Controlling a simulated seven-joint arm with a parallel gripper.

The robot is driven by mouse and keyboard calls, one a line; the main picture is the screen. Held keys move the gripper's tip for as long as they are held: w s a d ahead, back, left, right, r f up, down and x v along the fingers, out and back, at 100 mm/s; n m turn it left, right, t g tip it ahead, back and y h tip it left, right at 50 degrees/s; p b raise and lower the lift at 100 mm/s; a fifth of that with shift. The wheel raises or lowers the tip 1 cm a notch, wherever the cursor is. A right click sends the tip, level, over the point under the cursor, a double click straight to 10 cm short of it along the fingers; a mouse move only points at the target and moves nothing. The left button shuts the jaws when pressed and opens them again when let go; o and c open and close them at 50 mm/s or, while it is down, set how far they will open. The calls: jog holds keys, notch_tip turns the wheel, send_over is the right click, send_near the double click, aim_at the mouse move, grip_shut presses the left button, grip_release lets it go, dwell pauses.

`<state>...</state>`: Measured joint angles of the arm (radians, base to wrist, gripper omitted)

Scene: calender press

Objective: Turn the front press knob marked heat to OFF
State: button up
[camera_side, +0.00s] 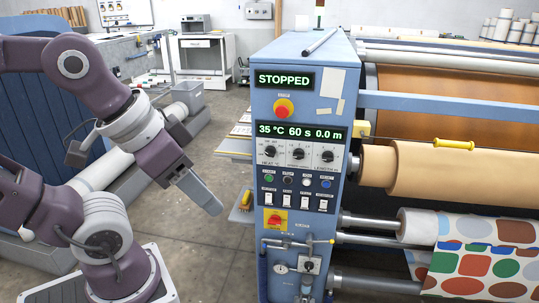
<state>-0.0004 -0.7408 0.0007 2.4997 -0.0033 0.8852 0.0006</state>
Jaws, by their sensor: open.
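The heat knob (270,152) is the left one of three black knobs in a row on the front of the blue press cabinet (262,100). The word HEAT shows small under it, and its pointer is too small to read. The display (298,132) above the knobs reads 35 °C, 60 s and 0.0 m. My gripper (213,205) hangs in the air left of the cabinet, lower than the knob and apart from it. Its fingers point down and to the right, and nothing shows between them.
The upper display (284,79) reads STOPPED, with a red button (284,108) below it. Push buttons, white rocker switches (296,201) and a red-and-yellow rotary switch (276,219) sit under the knobs. Rollers (440,172) fill the right. Open floor lies between arm and cabinet.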

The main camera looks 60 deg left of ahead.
jog(key=shift+n+t, duration=0.5)
jog(key=w, duration=0.9)
jog(key=shift+w+a, duration=0.1)
jog(key=shift+w, duration=0.05)
jog(key=w+a+f+n+t+y, duration=0.25)
jog(key=w+a, duration=0.25)
jog(key=w, duration=0.4)
jog(key=w+a+f+n+t+y, duration=0.1)
jog(key=w+a+f, duration=0.3)
jog(key=w, duration=0.5)
jog(key=n+y, duration=0.1)
jog(key=y, duration=0.4)
send_near(270, 153)
jog(key=w+d+r, duration=0.1)
jog(key=w+d, duration=0.3)
jog(key=d, duration=0.1)
jog(key=s+a+f+m+t+y, duration=0.2)
jog(key=s+a+f+y, duration=0.1)
jog(key=a+f+y, duration=0.15)
jog(key=shift+m+t, duration=0.25)
jog(key=x, duration=0.7)
jog(key=shift+w+a+f, duration=0.2)
jog(key=shift+a+f, duration=0.15)
grip_shut()
